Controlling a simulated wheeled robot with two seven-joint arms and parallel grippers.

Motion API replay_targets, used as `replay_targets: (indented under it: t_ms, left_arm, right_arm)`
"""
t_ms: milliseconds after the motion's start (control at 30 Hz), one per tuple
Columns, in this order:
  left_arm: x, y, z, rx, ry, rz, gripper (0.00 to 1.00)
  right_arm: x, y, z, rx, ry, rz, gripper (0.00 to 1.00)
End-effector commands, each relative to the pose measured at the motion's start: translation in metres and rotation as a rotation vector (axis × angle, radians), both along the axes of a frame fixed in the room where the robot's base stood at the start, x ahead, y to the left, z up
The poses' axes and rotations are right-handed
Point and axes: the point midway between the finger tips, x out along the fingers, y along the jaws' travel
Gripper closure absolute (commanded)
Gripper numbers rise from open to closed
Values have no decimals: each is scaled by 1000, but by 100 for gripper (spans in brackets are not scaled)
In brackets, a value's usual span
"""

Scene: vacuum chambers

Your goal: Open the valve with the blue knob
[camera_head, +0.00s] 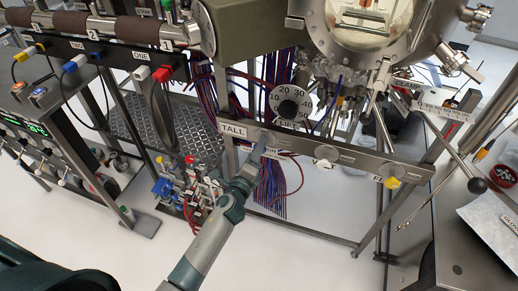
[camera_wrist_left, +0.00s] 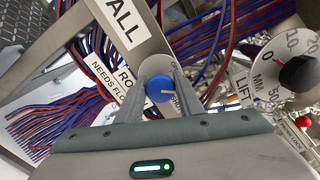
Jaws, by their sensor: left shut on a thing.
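The blue knob (camera_wrist_left: 159,88) sits on a round silver plate on a metal bar, next to a label partly reading "RO". My left gripper (camera_wrist_left: 154,84) has one finger on each side of the knob and is shut on it. The knob's white pointer line points to the right in the wrist view. My right gripper is not in view.
On the same bar, a white knob (camera_head: 326,163) and a yellow knob (camera_head: 391,182) lie to the right. A lift dial (camera_head: 289,105) is just above. Red and blue cables (camera_wrist_left: 55,118) hang behind the bar. A black ball-ended lever (camera_head: 478,186) stands at the right.

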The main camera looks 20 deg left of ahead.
Motion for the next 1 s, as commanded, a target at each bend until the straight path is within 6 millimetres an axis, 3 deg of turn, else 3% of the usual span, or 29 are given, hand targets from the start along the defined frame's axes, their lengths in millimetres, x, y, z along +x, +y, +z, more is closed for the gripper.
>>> replay_targets:
  t_ms: [200, 500, 1000]
  left_arm:
    - [0, 0, -2, -206, 9, 2, 89]
    - [0, 0, -2, -457, 18, 1, 89]
    - [0, 1, -3, -618, 23, 1, 89]
  right_arm:
    - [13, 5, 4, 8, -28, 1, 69]
    - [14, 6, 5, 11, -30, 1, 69]
    - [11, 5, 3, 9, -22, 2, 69]
